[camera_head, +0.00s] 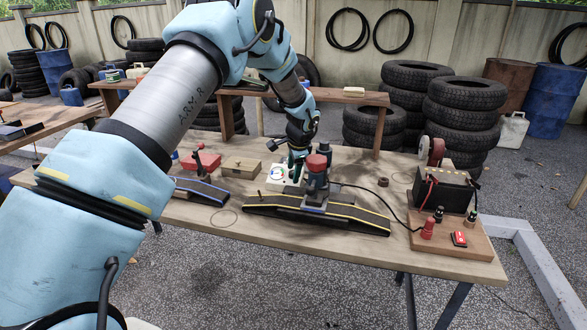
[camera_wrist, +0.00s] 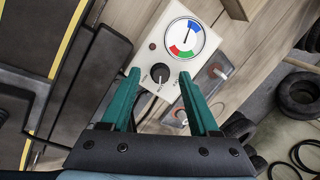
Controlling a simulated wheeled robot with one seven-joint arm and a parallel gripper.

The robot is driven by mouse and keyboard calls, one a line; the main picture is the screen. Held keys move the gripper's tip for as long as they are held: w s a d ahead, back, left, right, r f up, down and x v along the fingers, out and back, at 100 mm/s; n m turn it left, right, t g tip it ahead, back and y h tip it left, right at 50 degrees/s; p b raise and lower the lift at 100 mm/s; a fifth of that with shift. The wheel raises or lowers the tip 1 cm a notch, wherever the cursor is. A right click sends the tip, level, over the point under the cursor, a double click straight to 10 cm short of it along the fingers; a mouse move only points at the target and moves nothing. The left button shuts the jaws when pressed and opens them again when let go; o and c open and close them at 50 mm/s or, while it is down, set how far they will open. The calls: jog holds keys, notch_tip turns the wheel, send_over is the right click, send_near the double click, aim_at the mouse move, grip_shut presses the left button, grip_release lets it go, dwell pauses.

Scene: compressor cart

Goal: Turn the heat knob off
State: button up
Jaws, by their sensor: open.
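The heat knob (camera_wrist: 160,73) is a small dark grey round knob on a white control box (camera_wrist: 152,45) in the wrist view. Small dark lettering sits around it, too small to read. A round gauge (camera_wrist: 184,38) with blue, green and red sectors is beside it. The white box also shows in the head view (camera_head: 274,181), partly behind my arm's end. My gripper (camera_wrist: 159,72) is open, its two teal fingers on either side of the knob in the picture. I cannot tell whether they touch it. In the head view the gripper (camera_head: 296,160) is over the box.
A machine with a red top (camera_head: 317,164) stands close right of the box, on a black ramp (camera_head: 345,214) with yellow edges. A tan box (camera_head: 241,167) and a red device (camera_head: 200,160) are to the left. A black battery box (camera_head: 447,191) stands at the table's right end.

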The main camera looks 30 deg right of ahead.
jog(key=shift+c, duration=0.2)
grip_shut()
dwell(0.3)
